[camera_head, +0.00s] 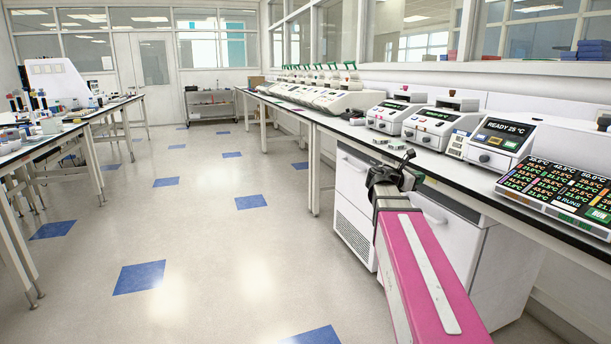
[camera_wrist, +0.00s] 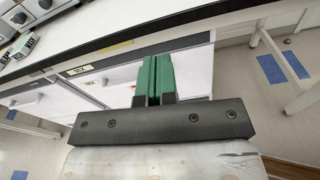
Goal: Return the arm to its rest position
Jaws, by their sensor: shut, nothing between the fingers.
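My gripper (camera_wrist: 155,82) shows in the wrist view with its two green fingers together and nothing between them. It points toward the front edge of the bench (camera_wrist: 125,38) and the white drawer fronts below it. In the head view my arm reaches forward in pink, and my gripper (camera_head: 408,158) is at its far dark end, close to the bench's front edge. The fingers are small and hard to make out there. The wrist view appears tilted relative to the bench.
Thermal cyclers (camera_head: 432,124) stand in a row on the right bench (camera_head: 460,178), with a display panel (camera_head: 560,190) nearest. White cabinets (camera_head: 353,200) stand under that bench. Another table (camera_head: 40,148) with equipment is at the left. The tiled floor (camera_head: 215,235) between is clear.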

